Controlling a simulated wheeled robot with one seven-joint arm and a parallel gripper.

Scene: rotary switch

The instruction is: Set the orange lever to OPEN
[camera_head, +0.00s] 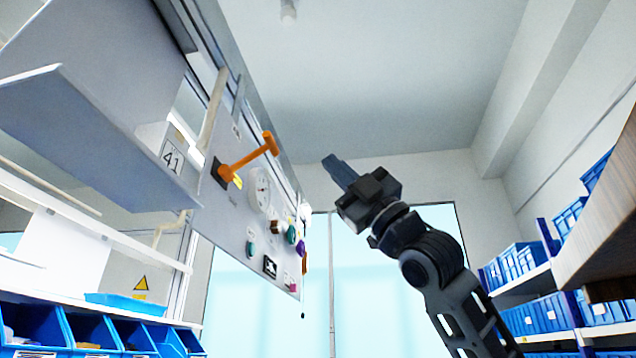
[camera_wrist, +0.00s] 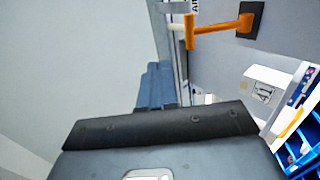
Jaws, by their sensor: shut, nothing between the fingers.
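The orange lever (camera_head: 247,160) sticks out from a dark square base on the upper left part of a grey panel (camera_head: 234,215) in the head view. Its outer end carries a short crossbar. In the wrist view the lever (camera_wrist: 222,27) is at the upper right, with its crossbar at the left end. My gripper (camera_head: 330,163) is shut and empty, out in the air to the right of the lever and apart from it. In the wrist view the shut fingers (camera_wrist: 155,85) point toward the panel's edge. I cannot read any OPEN label.
A round white gauge (camera_head: 261,190) and several small knobs sit on the panel below the lever. A grey cabinet (camera_head: 95,120) and a box marked 41 (camera_head: 172,156) are at the left. Shelves with blue bins (camera_head: 520,260) stand at the right. The air between gripper and panel is free.

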